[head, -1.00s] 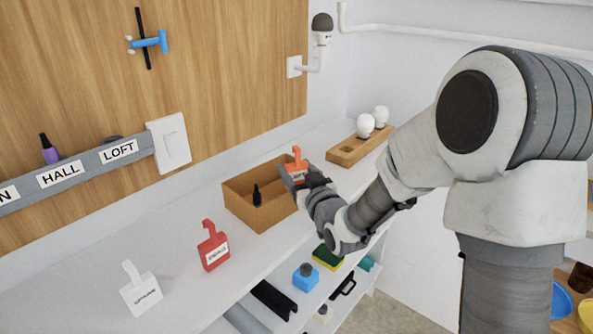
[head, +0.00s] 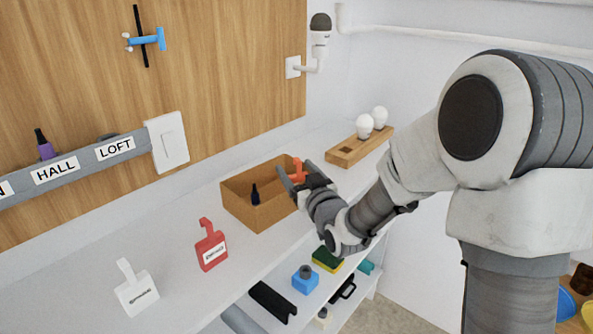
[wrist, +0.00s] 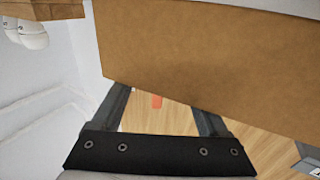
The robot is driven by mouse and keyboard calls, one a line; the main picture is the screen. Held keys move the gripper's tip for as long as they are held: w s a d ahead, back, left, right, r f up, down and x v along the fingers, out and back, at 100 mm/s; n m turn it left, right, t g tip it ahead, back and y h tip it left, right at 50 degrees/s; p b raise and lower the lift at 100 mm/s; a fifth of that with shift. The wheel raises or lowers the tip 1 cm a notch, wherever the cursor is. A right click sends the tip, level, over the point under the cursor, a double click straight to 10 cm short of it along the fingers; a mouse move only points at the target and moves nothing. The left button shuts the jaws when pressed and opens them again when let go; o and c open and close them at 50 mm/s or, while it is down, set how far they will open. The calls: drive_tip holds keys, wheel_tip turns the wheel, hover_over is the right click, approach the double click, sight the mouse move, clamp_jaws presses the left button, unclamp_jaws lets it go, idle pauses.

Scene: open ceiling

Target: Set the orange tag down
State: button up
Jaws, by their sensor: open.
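The orange tag (head: 298,167) shows at the right end of the open brown box (head: 263,217) in the head view. My gripper (head: 300,177) is open around or just in front of it, and hides its lower part and label. I cannot tell whether the tag touches the box floor or a finger. In the wrist view, a small orange patch (wrist: 157,101) shows between the spread fingers of my gripper (wrist: 166,103), beside the box wall (wrist: 215,60).
A small dark bottle (head: 255,195) is in the box. A red tag (head: 211,246) and a white tag (head: 137,290) stand left on the white shelf (head: 180,235). A wooden holder with white bulbs (head: 350,151) is behind right. A lower shelf holds several items.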

drive_tip(key=shift+s+a+f, duration=0.2)
drive_tip(key=shift+s+f, duration=0.05)
drive_tip(key=shift+f, duration=0.45)
drive_tip(key=shift+a+r+p, duration=0.1)
drive_tip(key=shift+r+p, duration=0.55)
drive_tip(key=shift+p, duration=0.25)
drive_tip(key=b+v, duration=0.2)
drive_tip(key=v, duration=0.7)
drive_tip(key=shift+b, duration=0.4)
drive_tip(key=s+d+b, duration=0.1)
drive_tip(key=b, duration=0.3)
drive_tip(key=shift+r, duration=0.15)
drive_tip(key=b, duration=0.1)
drive_tip(key=s+b, duration=0.1)
drive_tip(key=b, duration=0.1)
drive_tip(key=shift+s+d+r, duration=0.1)
drive_tip(key=shift+s+d, duration=0.05)
drive_tip(key=shift+d, duration=0.1)
drive_tip(key=s+d+f+m+g+h, duration=0.3)
drive_tip(key=s+d+g+h, duration=0.3)
drive_tip(key=d, duration=0.4)
drive_tip(key=s+d+f+m+g, duration=0.1)
drive_tip(key=s+g, duration=0.1)
drive_tip(key=s, duration=0.6)
drive_tip(key=s+f+g+h, duration=0.1)
drive_tip(key=s+f+g, duration=0.1)
drive_tip(key=s, duration=0.6)
drive_tip(key=shift+s+d+m+g, duration=0.25)
drive_tip(key=shift+d+m+g, duration=0.15)
drive_tip(key=shift+g, duration=0.1)
